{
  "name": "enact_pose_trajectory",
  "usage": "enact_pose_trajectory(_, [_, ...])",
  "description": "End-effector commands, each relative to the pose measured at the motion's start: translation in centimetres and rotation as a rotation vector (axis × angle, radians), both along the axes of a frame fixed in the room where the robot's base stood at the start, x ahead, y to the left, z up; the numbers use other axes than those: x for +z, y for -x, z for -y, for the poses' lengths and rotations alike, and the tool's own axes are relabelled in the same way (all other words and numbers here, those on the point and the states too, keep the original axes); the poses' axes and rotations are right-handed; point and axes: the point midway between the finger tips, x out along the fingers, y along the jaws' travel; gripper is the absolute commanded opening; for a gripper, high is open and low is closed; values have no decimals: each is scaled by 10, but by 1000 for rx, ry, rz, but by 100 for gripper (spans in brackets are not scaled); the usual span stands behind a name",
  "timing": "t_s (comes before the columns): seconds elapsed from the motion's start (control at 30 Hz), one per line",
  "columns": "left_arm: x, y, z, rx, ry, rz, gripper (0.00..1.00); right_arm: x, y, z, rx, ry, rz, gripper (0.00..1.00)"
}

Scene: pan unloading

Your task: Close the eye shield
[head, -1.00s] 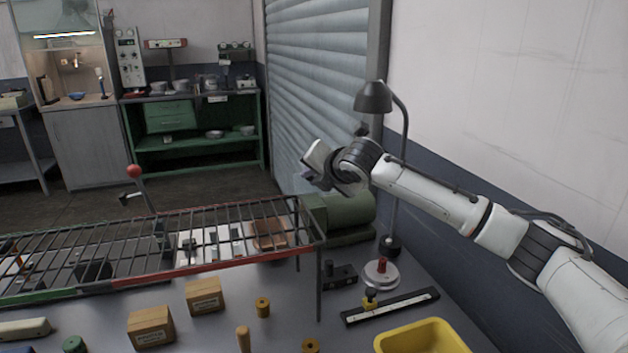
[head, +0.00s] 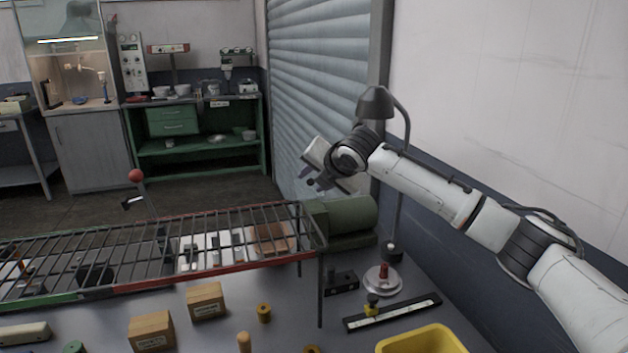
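I cannot pick out an eye shield for certain in the head view. A green rounded machine body (head: 350,214), like a motor housing, lies on the bench behind the right end of the wire rack. My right gripper (head: 312,180) is above and slightly left of this body, apart from it in the picture, with dark fingers pointing down and left. The fingers are too small to tell whether they are open or shut, and nothing shows between them. My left gripper is not in view.
A wire rack (head: 150,240) spans the bench at left. A desk lamp (head: 376,103) stands close behind my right wrist. Cardboard boxes (head: 205,300), a yellow bin (head: 425,338) and a black rail (head: 392,312) lie in front. A roller shutter (head: 325,70) is behind.

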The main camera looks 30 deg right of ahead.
Motion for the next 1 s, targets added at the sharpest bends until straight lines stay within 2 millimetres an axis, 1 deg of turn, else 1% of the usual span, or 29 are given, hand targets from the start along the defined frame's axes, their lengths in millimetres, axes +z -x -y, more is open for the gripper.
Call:
enact_pose_trajectory(0.17, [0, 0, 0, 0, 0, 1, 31, -1, 1, -1, 1, -1, -2, 34])
enact_pose_trajectory(0.27, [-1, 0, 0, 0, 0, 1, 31, 3, 5, -1, 1, -1, -1, 34])
enact_pose_trajectory(0.37, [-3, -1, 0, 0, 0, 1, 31, 10, 15, -2, 1, 1, 1, 34])
enact_pose_trajectory(0.7, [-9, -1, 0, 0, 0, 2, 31, 47, 67, -10, 1, 1, 1, 34])
enact_pose_trajectory(0.83, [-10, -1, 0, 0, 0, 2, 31, 55, 78, -11, -1, 2, 0, 34])
enact_pose_trajectory(1.0, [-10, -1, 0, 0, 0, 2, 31, 59, 84, -13, 0, -1, 0, 34])
